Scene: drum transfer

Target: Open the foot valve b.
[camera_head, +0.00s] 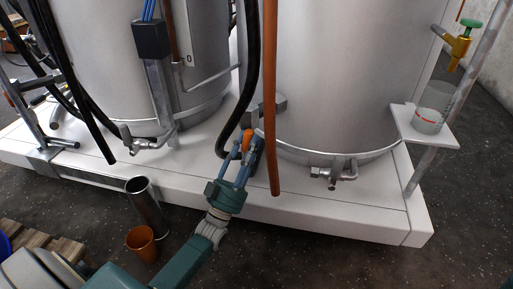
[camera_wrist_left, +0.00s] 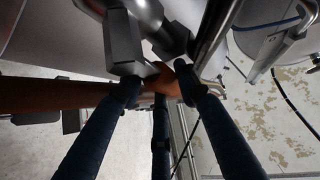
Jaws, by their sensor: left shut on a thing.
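The left gripper (camera_head: 247,147) reaches in between the two big steel drums, low at the left side of the right drum (camera_head: 325,80). It is shut on an orange handle (camera_head: 246,136). This orange handle (camera_wrist_left: 168,84) also shows between the fingertips in the left wrist view, beside grey metal fittings (camera_wrist_left: 125,45). It looks like the handle of a foot valve; I see no label, and the fingers partly hide it. The right gripper is not in view.
A brown-orange hose (camera_head: 270,90) and a black hose (camera_head: 251,70) hang close by the gripper. The drums stand on a white plinth (camera_head: 320,215). A steel cylinder (camera_head: 147,208) and an orange cup (camera_head: 141,241) stand on the floor. A beaker (camera_head: 434,108) sits on a shelf at right.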

